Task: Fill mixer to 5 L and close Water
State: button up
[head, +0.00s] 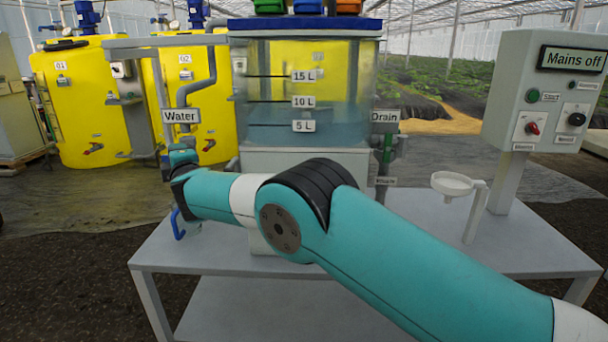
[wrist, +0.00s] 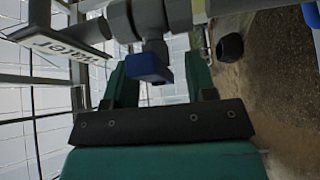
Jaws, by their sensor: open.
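The mixer (head: 340,75) is a clear tank with 5 L, 10 L and 15 L marks. It holds bluish water (head: 345,132), and the front edge of the surface looks close to the 5 L mark (head: 303,126). The Water sign (head: 181,116) is at the tank's left; it also shows in the wrist view (wrist: 62,45). My gripper (wrist: 160,66) is open just below the Water valve's grey pipe. In the head view, my arm hides most of the valve.
The Drain sign (head: 385,116) and its green valve are at the tank's right. A control box (head: 548,92) reads "Mains off". A small white funnel-like cup (head: 452,184) stands on the grey table (head: 180,248). Yellow tanks (head: 92,100) stand behind at left.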

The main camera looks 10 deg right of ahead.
jog(key=s+a+b, duration=0.1)
jog(key=s, duration=0.5)
jog(key=shift+a, duration=0.3)
dwell(0.9)
jog(key=s+d+r+m+g+h, duration=0.1)
jog(key=s+d+m+g, duration=0.35)
jog(key=s+d, duration=0.35)
jog(key=s+d+r+m+g, duration=0.2)
jog(key=s+d+m+g, duration=0.3)
jog(key=d, duration=0.6)
jog(key=s+d+f+m+g, duration=0.1)
jog(key=s+d+m+g, duration=0.2)
jog(key=s, duration=0.8)
jog(key=s+d+f+g, duration=0.15)
jog(key=s+d, duration=0.35)
jog(key=s, duration=0.5)
jog(key=s+d+f+m+g, duration=0.1)
jog(key=s+d+m+g, duration=0.2)
jog(key=s, duration=0.8)
notch_tip(320, 180, up, 22)
jog(key=n+p, duration=0.1)
jog(key=p, duration=2.1)
jog(key=shift+w+d+r+h+p, duration=0.25)
jog(key=shift+w+d+h+p, duration=0.05)
jog(key=shift+h+p, duration=0.1)
